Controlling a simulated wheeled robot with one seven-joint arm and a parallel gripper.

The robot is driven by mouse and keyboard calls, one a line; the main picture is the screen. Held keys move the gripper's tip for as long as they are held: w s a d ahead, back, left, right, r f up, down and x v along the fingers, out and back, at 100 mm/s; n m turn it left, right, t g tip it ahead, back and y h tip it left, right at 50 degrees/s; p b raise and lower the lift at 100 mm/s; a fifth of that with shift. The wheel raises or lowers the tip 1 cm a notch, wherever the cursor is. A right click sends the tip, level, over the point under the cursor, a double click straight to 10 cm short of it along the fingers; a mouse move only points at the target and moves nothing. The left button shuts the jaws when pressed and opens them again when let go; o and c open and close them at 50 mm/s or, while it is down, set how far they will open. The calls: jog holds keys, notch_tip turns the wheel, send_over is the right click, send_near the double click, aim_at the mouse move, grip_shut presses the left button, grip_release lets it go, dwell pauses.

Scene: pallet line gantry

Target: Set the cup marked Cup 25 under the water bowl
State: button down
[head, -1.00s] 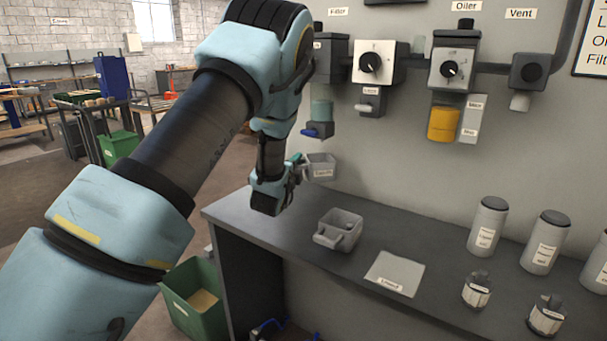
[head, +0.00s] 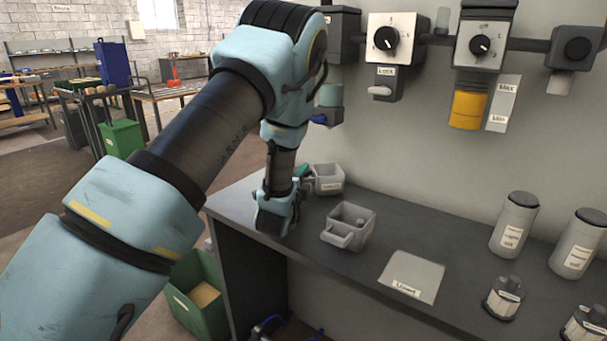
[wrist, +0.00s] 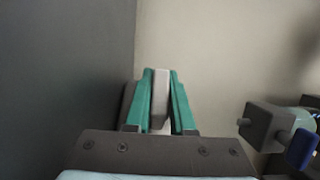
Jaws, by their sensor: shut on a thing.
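A small grey square cup (head: 329,181) with a white label is at the far left end of the bench, in the head view. The label is too small to read. My gripper (head: 302,171) is shut on the cup's handle (wrist: 160,92), its teal fingers either side of it in the wrist view. The water bowl (head: 330,96), pale green with a blue tap (head: 319,119), hangs on the wall above the cup. The bowl (wrist: 306,117) also shows at the right edge of the wrist view. I cannot tell whether the cup touches the bench.
On the bench (head: 390,215), a second grey cup (head: 366,226) stands right of the held one. Beyond it are a flat labelled plate (head: 414,275) and several labelled canisters (head: 513,225). Wall regulators (head: 386,38) hang above. A green bin (head: 190,310) stands by the bench's left end.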

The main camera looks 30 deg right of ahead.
jog(key=shift+f, duration=0.15)
jog(key=c, duration=0.8)
grip_release()
jog(key=shift+o, duration=0.2)
jog(key=shift+r, duration=0.2)
jog(key=b+v, duration=0.2)
jog(key=v, duration=1)
jog(key=shift+a, duration=0.1)
